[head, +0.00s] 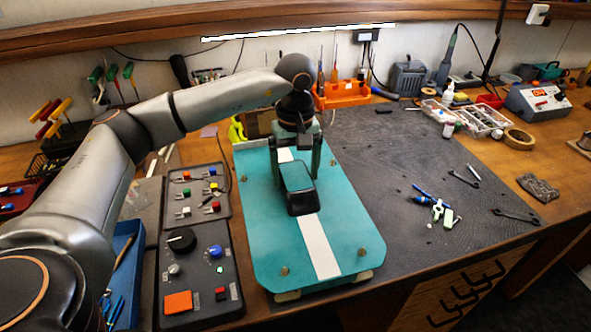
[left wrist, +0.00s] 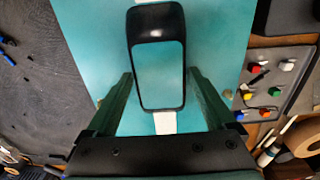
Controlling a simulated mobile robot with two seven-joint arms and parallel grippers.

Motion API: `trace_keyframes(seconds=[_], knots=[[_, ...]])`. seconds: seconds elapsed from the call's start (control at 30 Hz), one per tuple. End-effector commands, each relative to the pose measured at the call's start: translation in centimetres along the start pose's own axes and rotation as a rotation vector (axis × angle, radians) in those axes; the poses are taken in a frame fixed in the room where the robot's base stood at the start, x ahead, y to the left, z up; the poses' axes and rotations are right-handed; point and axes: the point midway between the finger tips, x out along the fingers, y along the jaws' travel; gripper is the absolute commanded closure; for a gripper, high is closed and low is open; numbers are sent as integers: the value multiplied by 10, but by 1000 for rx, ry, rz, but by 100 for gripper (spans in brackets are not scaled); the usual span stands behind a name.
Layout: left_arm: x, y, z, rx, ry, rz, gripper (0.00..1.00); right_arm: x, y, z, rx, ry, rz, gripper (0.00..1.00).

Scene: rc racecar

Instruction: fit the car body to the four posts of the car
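The car body (head: 262,230) is a flat teal plate with a white stripe and a black cabin (head: 299,188). It lies on the dark mat in the head view and fills the middle of the left wrist view (left wrist: 85,35). Brass-coloured post tops (head: 283,270) show near its corners, another at the front right (head: 361,251). Tan parts show under its front edge. My left gripper (head: 296,165) is over the body, its green fingers on either side of the cabin (left wrist: 157,75), very close to its sides. Whether they touch it is unclear. My right gripper is out of view.
A black control box (head: 200,285) and a panel with coloured switches (head: 200,195) stand close left of the body. Small tools (head: 438,207) and a wrench (head: 516,215) lie right on the mat (head: 400,160). An orange tool holder (head: 342,94) stands behind. The mat between is clear.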

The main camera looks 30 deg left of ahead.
Motion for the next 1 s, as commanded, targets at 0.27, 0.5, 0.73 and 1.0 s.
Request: trace_keyframes(seconds=[0.27, 0.5, 0.73, 1.0], knots=[[0, 0, 0, 0, 0, 0, 0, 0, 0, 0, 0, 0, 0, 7], [-18, 1, 0, 0, 2, 4, 0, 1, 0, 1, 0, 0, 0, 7], [-68, 1, 0, 0, 3, 5, 0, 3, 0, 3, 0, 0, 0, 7], [-116, 0, 0, 0, 1, 2, 0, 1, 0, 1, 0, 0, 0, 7]])
